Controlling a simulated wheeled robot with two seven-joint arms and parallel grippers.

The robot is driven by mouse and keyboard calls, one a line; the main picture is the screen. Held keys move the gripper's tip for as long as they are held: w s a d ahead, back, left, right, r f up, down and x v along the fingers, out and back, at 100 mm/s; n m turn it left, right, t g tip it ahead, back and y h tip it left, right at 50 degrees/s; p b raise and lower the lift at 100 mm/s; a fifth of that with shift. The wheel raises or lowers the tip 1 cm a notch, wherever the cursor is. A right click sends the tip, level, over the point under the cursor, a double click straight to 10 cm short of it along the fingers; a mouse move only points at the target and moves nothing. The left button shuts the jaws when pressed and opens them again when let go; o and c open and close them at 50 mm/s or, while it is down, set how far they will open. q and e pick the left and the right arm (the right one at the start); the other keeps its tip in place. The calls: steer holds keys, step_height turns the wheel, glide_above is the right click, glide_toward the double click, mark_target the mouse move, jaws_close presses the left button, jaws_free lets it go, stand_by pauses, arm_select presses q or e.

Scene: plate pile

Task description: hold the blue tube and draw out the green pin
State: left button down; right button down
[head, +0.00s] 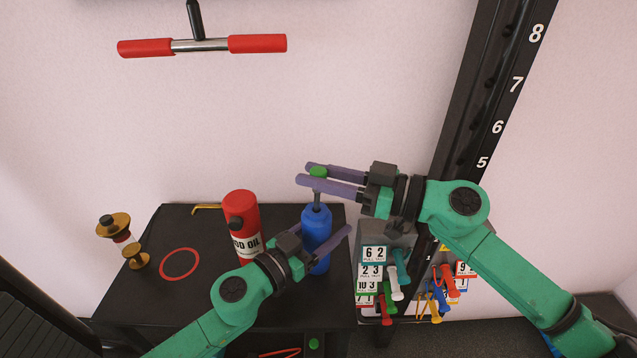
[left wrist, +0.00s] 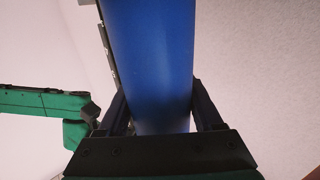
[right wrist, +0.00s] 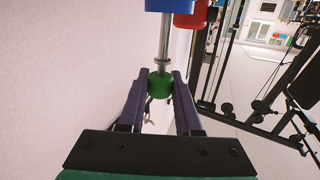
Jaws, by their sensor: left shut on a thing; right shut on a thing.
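The blue tube (head: 316,230) stands upright on the black table; it also fills the middle of the left wrist view (left wrist: 148,65). My left gripper (head: 320,256) is shut on the tube's body, a finger on each side. The pin's green head (head: 318,171) is above the tube, with its grey shaft (head: 317,195) running down to the tube's top. My right gripper (head: 308,174) is shut on the green head, which also shows between its fingers in the right wrist view (right wrist: 160,84). How much of the shaft is inside the tube is hidden.
A red oil can (head: 242,215) stands close left of the tube. A red ring (head: 179,263) lies on the black table (head: 150,310), with a brass-coloured object (head: 122,240) at its left edge. Numbered weight cards (head: 373,254) and a black upright (head: 470,110) stand on the right.

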steer(key=shift+r, duration=2.35)
arm_select(q)
jaws_free()
steer(key=shift+s+a, duration=0.1)
